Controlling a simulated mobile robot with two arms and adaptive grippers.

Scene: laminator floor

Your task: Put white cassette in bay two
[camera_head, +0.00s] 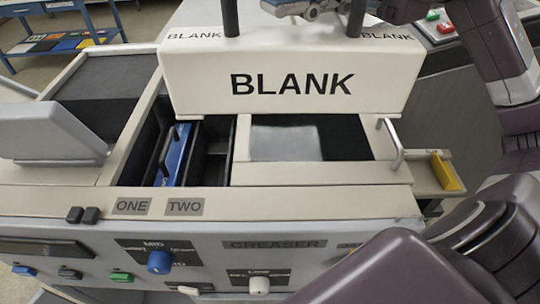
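No cassette that I can clearly tell is white shows. A blue cassette (175,156) stands in the left slot, behind the label ONE (131,206). The slot to its right, bay two (210,160), behind the label TWO (185,207), looks dark and empty. A large off-white block marked BLANK (290,60) with two dark upright posts covers the back of the slots. My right gripper (320,8) shows only partly at the top edge, near the right post; its fingertips are cut off, and whether it holds anything is unclear. My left gripper is out of view.
A side tray with a yellow piece (446,172) is at the right, beside a metal handle (392,145). A grey raised panel (48,130) stands at the left. The front panel carries knobs and buttons. A blue shelf (65,30) is at the back left.

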